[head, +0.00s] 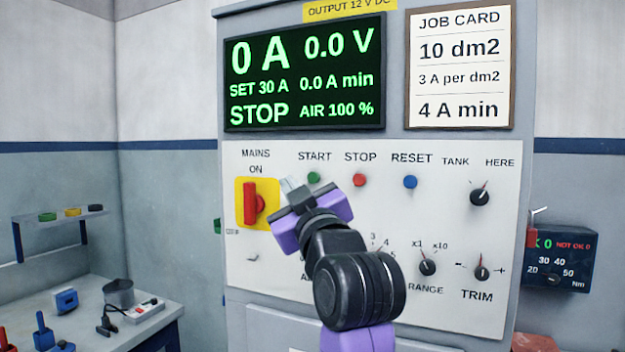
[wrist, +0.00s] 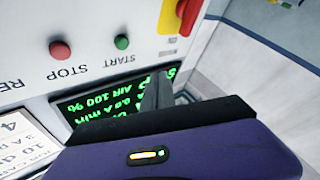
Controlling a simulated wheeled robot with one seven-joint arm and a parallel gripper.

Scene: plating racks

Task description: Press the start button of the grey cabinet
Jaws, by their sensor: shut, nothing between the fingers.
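The grey cabinet (head: 375,18) carries a white control panel. Its green start button (head: 313,178) sits under the word START; it also shows in the wrist view (wrist: 122,42). My gripper (head: 290,184) is shut and empty. In the head view its tips show just left of the start button, between it and the mains switch. In the wrist view the closed fingers (wrist: 157,92) stand apart from the button in the picture; whether they touch the panel cannot be told. The display (head: 304,80) reads 0 A, 0.0 V and STOP.
The red mains switch (head: 251,203) on its yellow plate is left of my gripper, its handle upright. Right of the start button are the red stop button (head: 359,180) and blue reset button (head: 410,182). Knobs sit lower right. A workbench (head: 160,331) stands at left.

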